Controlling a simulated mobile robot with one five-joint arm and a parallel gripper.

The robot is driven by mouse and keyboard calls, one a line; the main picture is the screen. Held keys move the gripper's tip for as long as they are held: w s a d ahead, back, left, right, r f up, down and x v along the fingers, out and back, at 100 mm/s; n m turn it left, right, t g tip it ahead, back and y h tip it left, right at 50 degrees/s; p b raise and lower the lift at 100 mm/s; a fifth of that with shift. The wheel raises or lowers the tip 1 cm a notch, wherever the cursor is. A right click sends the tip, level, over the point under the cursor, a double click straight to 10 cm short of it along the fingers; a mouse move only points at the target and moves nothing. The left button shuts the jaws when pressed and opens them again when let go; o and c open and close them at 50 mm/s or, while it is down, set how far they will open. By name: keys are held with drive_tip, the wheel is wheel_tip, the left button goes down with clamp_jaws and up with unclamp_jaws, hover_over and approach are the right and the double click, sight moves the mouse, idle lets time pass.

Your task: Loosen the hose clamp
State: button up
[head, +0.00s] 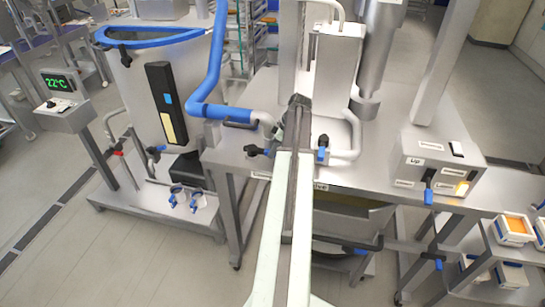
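The blue hose (215,75) comes down from the top and bends right along the bench, ending at a grey metal pipe fitting (262,118). A dark band or lever (238,125) sits at that hose end; it may be the hose clamp, but it is too small to be sure. Two small blue-and-metal ring-like pieces (177,195) lie on the low platform below the tank. My arm reaches up from the bottom, and my gripper (290,118) is over the bench, just right of the pipe fitting. Its fingers are too small and dark to tell open from shut.
A steel tank (150,75) with a blue rim stands left. Black-handled valves (253,151) and metal pipes (345,135) flank my arm on the bench. A labelled control box (435,165) stands right. Floor is clear at lower left.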

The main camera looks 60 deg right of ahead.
clamp_jaws()
idle(1.4)
